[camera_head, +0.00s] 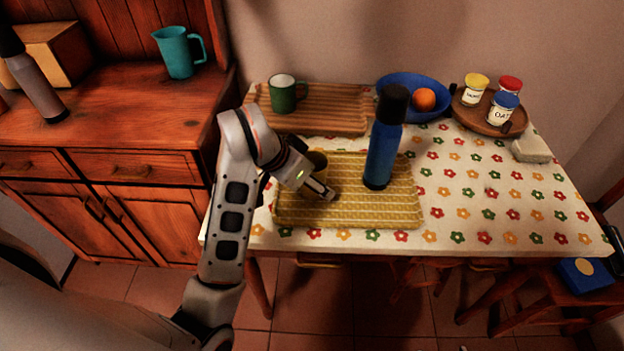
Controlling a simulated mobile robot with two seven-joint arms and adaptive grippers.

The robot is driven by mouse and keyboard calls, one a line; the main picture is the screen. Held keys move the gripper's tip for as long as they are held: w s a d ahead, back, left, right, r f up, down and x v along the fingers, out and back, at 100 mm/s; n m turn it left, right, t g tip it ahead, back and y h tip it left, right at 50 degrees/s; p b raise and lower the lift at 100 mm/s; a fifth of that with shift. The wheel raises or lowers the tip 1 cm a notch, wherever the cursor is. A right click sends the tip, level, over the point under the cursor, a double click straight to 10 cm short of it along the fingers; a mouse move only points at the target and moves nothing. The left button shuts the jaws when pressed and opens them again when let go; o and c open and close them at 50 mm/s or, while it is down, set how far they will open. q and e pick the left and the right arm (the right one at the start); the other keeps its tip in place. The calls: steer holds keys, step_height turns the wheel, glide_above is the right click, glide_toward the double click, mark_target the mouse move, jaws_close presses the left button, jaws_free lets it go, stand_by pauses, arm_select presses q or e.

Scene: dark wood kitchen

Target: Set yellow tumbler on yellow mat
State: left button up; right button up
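The yellow mat (380,216) lies near the front edge of the table, slightly left of its middle. My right gripper is out of view.
A tall blue bottle (383,150) stands on the mat's right part. Behind are a striped brown mat (335,112) with a green mug (282,95), a blue bowl (432,87) with an orange, and a round wooden tray (473,118) with jars. The table's front right is clear.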

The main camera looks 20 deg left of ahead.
mark_target(304, 187)
arm_select(q)
steer(key=shift+r, duration=0.1)
steer(key=shift+r, duration=0.25)
steer(key=p+v, duration=0.2)
steer(key=v, duration=0.3)
steer(key=shift+w+p, duration=0.2)
steer(key=shift+p, duration=0.1)
steer(key=p+v, duration=0.3)
steer(key=v, duration=0.4)
steer(key=shift+s+f, duration=0.2)
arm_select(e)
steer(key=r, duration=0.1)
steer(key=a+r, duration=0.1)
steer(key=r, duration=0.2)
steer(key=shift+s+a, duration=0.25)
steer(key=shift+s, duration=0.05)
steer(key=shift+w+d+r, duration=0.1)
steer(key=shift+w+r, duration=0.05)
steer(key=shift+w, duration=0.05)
